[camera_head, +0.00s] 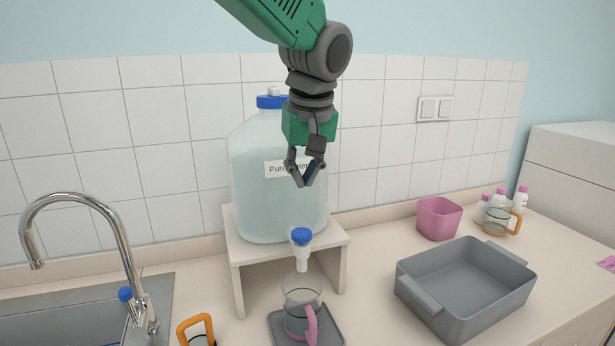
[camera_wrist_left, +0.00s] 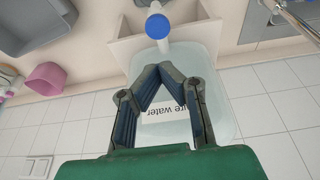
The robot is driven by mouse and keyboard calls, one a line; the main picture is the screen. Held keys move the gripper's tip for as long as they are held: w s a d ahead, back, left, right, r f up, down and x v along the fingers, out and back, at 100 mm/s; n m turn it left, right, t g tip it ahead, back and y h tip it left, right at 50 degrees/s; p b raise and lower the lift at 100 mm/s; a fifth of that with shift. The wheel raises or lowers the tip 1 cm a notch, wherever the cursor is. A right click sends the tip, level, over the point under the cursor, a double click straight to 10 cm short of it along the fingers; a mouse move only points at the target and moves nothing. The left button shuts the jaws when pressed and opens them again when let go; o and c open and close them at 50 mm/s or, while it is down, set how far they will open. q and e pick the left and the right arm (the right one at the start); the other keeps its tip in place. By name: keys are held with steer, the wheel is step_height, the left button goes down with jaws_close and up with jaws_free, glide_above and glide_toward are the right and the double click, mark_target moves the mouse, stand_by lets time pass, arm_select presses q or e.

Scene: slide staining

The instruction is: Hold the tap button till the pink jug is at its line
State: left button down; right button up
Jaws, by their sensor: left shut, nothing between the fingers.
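The large water container (camera_head: 262,205) stands on a raised stand (camera_head: 232,245). Its white tap with the blue tap button (camera_head: 301,235) points down at the front. The button also shows at the top of the left wrist view (camera_wrist_left: 157,26). The clear pink jug (camera_head: 292,298), with a pink handle, stands under the tap on a grey mat. A dark line rings it; I cannot tell the water level in it. My left gripper (camera_head: 304,183) is shut and empty, pointing down in front of the container, above the button and apart from it. My right gripper is not in view.
A grey tray (camera_head: 447,312) lies to the right, with a pink tub (camera_head: 439,219) behind it. An orange-handled jug (camera_head: 497,221) and several bottles stand at the far right. Another orange handle (camera_head: 196,325) shows at the front, beside the sink (camera_head: 60,318) and chrome faucet (camera_head: 80,200).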

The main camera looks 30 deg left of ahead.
mark_target(302, 234)
arm_select(q)
steer(key=x, duration=1)
steer(key=shift+s+d+p, duration=0.1)
steer(key=shift+s+p, duration=0.2)
steer(key=shift+p, duration=0.05)
steer(key=shift+d+f, duration=0.2)
steer(key=shift+f, duration=0.3)
steer(key=shift+f, duration=0.75)
steer(key=shift+s+f, duration=0.15)
steer(key=shift+f, duration=0.2)
steer(key=shift+s, duration=0.1)
steer(key=shift+f, duration=0.25)
stand_by(4.3)
